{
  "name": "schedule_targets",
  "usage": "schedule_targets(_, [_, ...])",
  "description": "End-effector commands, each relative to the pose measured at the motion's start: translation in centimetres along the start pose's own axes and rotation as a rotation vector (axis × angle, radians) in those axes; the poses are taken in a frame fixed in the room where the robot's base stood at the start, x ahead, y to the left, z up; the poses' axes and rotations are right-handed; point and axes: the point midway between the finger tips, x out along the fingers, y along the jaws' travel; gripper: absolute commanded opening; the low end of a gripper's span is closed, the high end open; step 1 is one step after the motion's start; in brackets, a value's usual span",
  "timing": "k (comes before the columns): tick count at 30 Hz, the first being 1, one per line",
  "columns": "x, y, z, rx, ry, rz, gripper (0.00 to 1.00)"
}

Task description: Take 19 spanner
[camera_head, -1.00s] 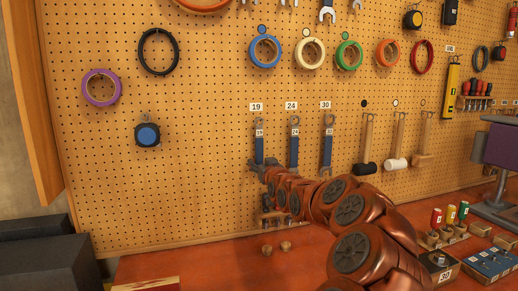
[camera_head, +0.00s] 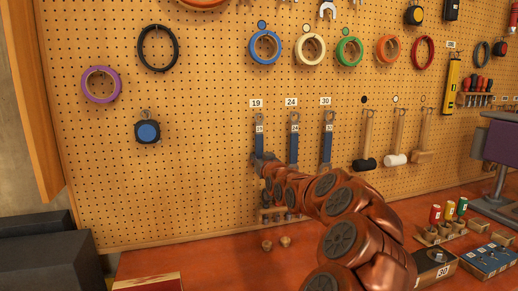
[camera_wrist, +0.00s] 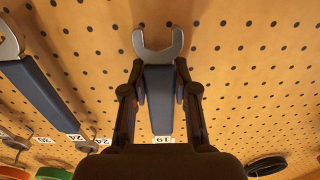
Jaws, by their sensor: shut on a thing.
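The 19 spanner (camera_head: 259,130) has a blue handle and hangs upright on the pegboard under the 19 tag (camera_head: 256,103). My gripper (camera_head: 262,158) is at its lower end in the head view, and my arm hides part of that end. In the wrist view my gripper (camera_wrist: 161,84) has a finger on each side of the blue handle of the 19 spanner (camera_wrist: 162,108), just below the open metal jaw. The gripper is shut on this handle.
The 24 spanner (camera_head: 294,140) hangs close to the right, then the 30 spanner (camera_head: 327,138). In the wrist view the neighbouring spanner (camera_wrist: 38,88) lies left of my gripper. Mallets (camera_head: 365,140) hang further right. The red bench (camera_head: 200,264) is below. Pegboard to the left is mostly bare.

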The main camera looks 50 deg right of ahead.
Motion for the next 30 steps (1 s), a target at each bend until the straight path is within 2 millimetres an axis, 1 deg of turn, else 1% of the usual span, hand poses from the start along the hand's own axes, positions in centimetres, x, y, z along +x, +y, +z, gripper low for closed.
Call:
schedule_targets(13, [0.0,0.0,-0.1,0.0,0.0,0.0,0.0])
schedule_targets(22, [0.0,-0.1,-1.4,-0.001,0.001,-0.002,0.0])
schedule_targets(30, [-2.0,0.1,-1.5,0.0,0.003,0.001,0.0])
